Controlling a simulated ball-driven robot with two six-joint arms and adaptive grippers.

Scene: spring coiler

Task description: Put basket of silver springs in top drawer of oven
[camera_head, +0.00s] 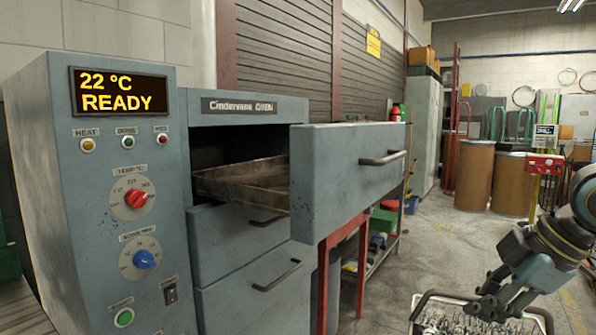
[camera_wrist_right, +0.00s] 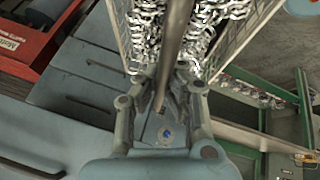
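The blue-grey oven (camera_head: 245,106) stands at left. Its top drawer (camera_head: 340,185) is pulled out, and the tray inside (camera_head: 240,180) looks empty where visible. The wire basket of silver springs (camera_head: 450,318) is at the bottom right of the head view, partly cut off by the frame. My right gripper (camera_head: 490,300) is at the basket's top. In the right wrist view, its fingers (camera_wrist_right: 172,95) close around a metal bar of the basket (camera_wrist_right: 175,50), with silver springs (camera_wrist_right: 205,25) beyond. My left gripper is out of view.
The oven's control panel (camera_head: 125,210) reads 22 °C READY. Two lower drawers (camera_head: 250,295) are shut. A red-legged stand (camera_head: 328,270) and a low shelf are behind the open drawer. Brown drums (camera_head: 475,175) stand farther back on open floor.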

